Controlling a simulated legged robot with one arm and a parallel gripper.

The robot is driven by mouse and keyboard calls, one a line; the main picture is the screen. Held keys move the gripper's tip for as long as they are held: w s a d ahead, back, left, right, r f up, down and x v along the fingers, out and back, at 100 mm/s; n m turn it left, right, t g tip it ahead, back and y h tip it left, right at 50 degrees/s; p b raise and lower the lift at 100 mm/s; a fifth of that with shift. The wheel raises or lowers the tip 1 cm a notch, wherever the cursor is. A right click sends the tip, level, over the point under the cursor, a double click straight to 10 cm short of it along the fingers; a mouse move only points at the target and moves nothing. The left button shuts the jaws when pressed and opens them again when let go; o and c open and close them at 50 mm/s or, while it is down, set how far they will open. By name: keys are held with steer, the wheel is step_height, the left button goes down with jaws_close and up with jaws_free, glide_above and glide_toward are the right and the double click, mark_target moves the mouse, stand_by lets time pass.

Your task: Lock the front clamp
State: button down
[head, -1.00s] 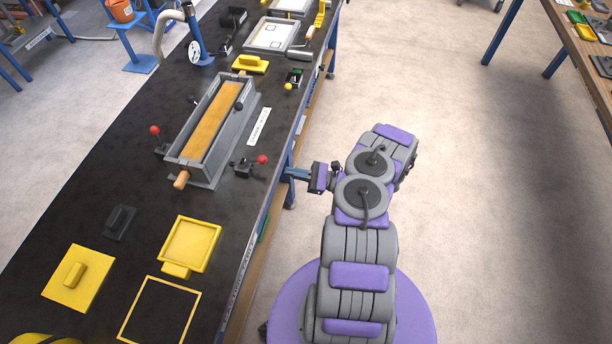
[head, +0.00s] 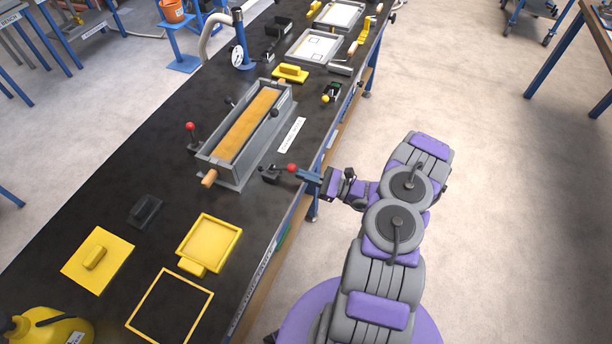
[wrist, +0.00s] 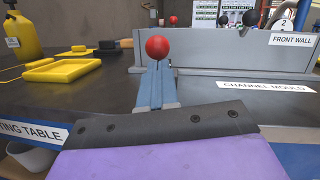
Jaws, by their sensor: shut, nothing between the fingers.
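The front clamp is a dark toggle with a red ball knob (head: 291,168), on the near long side of the grey channel mould (head: 243,165). In the wrist view, the red ball (wrist: 157,48) stands just beyond the fingertips, in line with them, and the mould's front wall (wrist: 240,48) is behind it. My gripper (head: 300,173) is shut and empty, with its blue fingers (wrist: 157,72) pointing at the knob. The tips are at or very close to the clamp; I cannot tell if they touch. The fingers hide most of the clamp's base in the wrist view.
A second red-knobbed clamp (head: 190,127) stands on the mould's far side. A yellow tray (head: 210,243), a yellow lid (head: 97,260) and a yellow frame (head: 133,322) lie on the black table.

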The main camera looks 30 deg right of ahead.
steer(key=shift+r, duration=0.15)
steer(key=shift+r+g+p, duration=0.25)
steer(key=shift+g+p, duration=0.05)
steer(key=shift+p, duration=0.2)
steer(key=shift+r+h, duration=0.1)
steer(key=shift+h, duration=0.3)
steer(key=w+a+r+g+h+p, duration=0.1)
steer(key=r+g+p, duration=0.1)
steer(key=p, duration=0.2)
steer(key=w+a+r+g+h+p, duration=0.1)
steer(key=r+g+h+p, duration=0.1)
steer(key=r+p, duration=0.1)
steer(key=w+a+r+m+g+h+p, duration=0.1)
steer(key=r+h+p, duration=0.1)
steer(key=p, duration=0.3)
steer(key=shift+w+r+g, duration=0.25)
steer(key=shift+r+g, duration=0.05)
steer(key=shift+g, duration=0.1)
steer(key=shift+w+a+r+g+h+p, duration=0.2)
steer(key=shift+w+a+g+h+p, duration=0.35)
steer(key=shift+p, duration=0.65)
steer(key=shift+w+a+r+g+h+p, duration=0.25)
steer(key=shift+w+a+g+h+p, duration=0.35)
steer(key=shift+p, duration=0.6)
steer(key=shift+w+a+r+g+h+p, duration=0.35)
steer(key=shift+w+p, duration=0.35)
steer(key=shift+p, duration=0.5)
steer(key=shift+w+d+f+m, duration=0.1)
steer(key=shift+f+m, duration=0.1)
steer(key=shift+m, duration=0.1)
